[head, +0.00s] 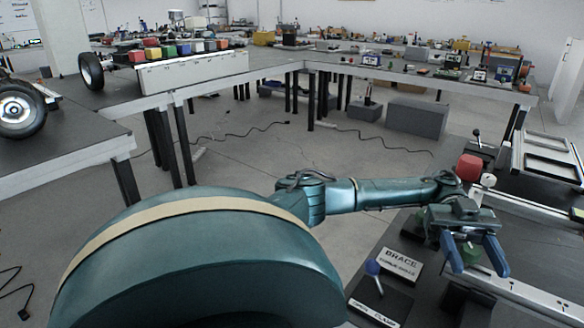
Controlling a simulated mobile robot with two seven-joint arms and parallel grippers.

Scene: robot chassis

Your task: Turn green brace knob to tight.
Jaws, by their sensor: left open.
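The green brace knob (469,252) shows partly between and behind the blue fingers of my left gripper (480,268), at the right of the head view. The fingers are apart and point down at the knob. I cannot tell whether they touch it. The gripper body hides part of the knob, so its turn position is not readable. A white sign reading BRACE (400,264) lies just left of the gripper. My right gripper is not in view.
A blue ball lever (373,268) stands on a dark plate left of the sign. A red knob (469,168) and a white ball (488,180) are behind my gripper. A metal rail (535,298) runs along the right. Open floor lies beyond my arm.

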